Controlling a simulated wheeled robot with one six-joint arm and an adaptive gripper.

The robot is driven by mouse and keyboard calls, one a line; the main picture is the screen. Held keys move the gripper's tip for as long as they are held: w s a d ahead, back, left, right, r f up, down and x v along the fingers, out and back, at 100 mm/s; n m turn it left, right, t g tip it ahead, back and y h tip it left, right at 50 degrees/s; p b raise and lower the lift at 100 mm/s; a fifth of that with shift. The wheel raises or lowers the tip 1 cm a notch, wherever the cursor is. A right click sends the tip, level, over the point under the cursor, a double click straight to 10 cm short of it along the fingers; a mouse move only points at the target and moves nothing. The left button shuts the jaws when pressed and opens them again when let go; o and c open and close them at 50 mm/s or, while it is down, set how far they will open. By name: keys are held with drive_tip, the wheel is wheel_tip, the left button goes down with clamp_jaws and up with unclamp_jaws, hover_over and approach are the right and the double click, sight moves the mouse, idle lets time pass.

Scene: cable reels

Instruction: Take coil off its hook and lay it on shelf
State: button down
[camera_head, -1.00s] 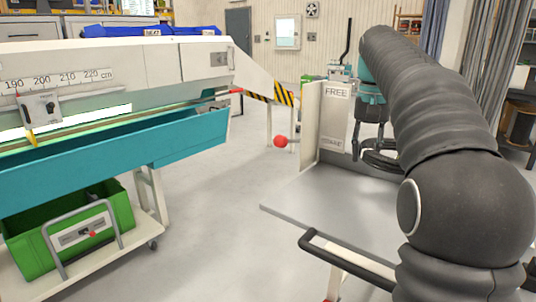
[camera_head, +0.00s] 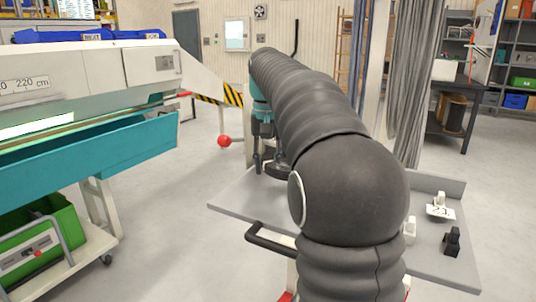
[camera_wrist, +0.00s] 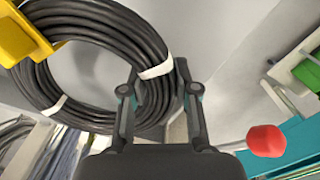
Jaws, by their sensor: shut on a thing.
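A coil of black cable with white ties (camera_wrist: 160,68) fills the upper left of the wrist view. My gripper (camera_wrist: 155,75) is shut on its right side. A yellow piece (camera_wrist: 22,38) overlaps the coil's upper left edge. In the head view my gripper (camera_head: 268,150) points down above the far part of a grey top. My arm hides most of the coil there; a dark curved part of it (camera_head: 283,172) shows beside the gripper. No hook can be made out. A grey shelving rack (camera_head: 508,68) stands at the far right; I cannot tell whether it is the task's shelf.
The grey top (camera_head: 240,203) has a black handle (camera_head: 268,243) and small black and white pieces at its right. A long machine with a teal trough (camera_head: 100,150) stands left, with a red ball (camera_head: 224,141) near its end. Open floor lies between.

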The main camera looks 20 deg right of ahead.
sight(267, 188)
drive_tip(key=shift+f+b, duration=0.45)
drive_tip(key=shift+f, duration=1.75)
drive_tip(key=shift+c, duration=0.8)
unclamp_jaws()
drive_tip(key=shift+r+p, duration=0.5)
drive_tip(key=shift+r, duration=4.5)
drive_tip(key=shift+r, duration=0.1)
